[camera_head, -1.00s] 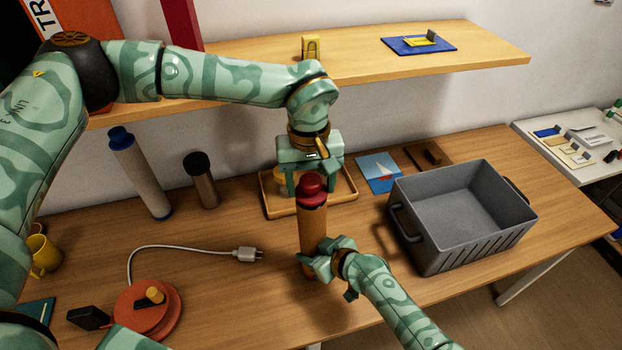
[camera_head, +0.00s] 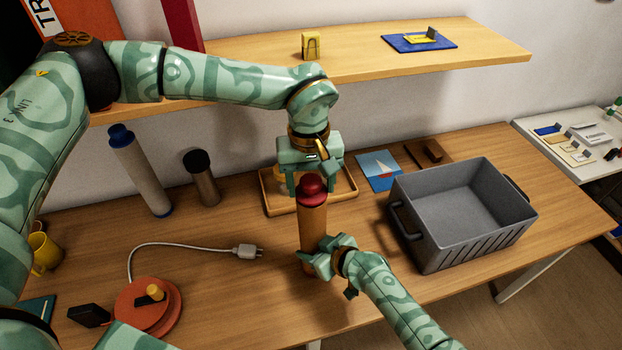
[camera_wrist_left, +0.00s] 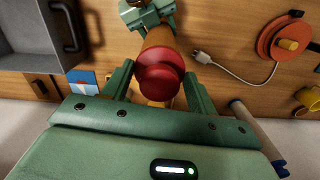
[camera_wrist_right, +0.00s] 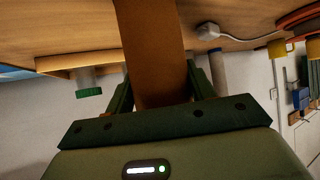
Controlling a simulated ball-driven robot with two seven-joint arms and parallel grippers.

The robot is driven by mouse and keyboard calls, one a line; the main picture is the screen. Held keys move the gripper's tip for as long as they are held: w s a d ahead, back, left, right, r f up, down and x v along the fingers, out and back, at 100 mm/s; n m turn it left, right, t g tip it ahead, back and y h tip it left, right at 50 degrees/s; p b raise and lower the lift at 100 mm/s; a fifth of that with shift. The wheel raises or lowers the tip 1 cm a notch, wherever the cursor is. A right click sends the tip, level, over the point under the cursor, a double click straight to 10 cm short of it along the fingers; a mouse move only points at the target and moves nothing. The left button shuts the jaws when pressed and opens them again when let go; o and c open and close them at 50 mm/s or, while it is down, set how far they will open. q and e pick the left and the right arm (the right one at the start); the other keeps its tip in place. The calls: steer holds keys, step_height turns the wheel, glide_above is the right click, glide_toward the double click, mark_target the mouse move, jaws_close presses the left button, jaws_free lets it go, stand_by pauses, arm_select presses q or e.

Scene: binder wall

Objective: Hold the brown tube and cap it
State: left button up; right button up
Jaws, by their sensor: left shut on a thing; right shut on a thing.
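The brown tube (camera_head: 312,232) stands upright near the middle of the table. My right gripper (camera_head: 320,262) is shut around its lower part; the tube also fills the middle of the right wrist view (camera_wrist_right: 152,50). The red cap (camera_head: 311,189), with a round knob, sits at the tube's top, in line with it. My left gripper (camera_head: 311,180) points down from above, shut on the cap, with a finger on each side of it. The cap (camera_wrist_left: 160,82) hides the tube's mouth in the left wrist view, so I cannot tell how deep it sits.
A wooden tray (camera_head: 268,202) lies behind the tube. A grey crate (camera_head: 470,235) stands to the right. A white tube with a blue cap (camera_head: 142,175), a brown black-topped bottle (camera_head: 202,180), a plug (camera_head: 248,251) and an orange reel (camera_head: 148,308) are left. A shelf (camera_head: 370,64) overhangs the back.

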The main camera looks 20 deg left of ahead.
arm_select(q)
steer(key=shift+f, duration=0.5)
stand_by(1.2)
steer(key=o, duration=1)
steer(key=r, duration=1.2)
steer(key=shift+w+a, duration=0.15)
steer(key=shift+a, duration=0.05)
arm_select(e)
steer(key=o, duration=1.1)
steer(key=shift+c, duration=0.2)
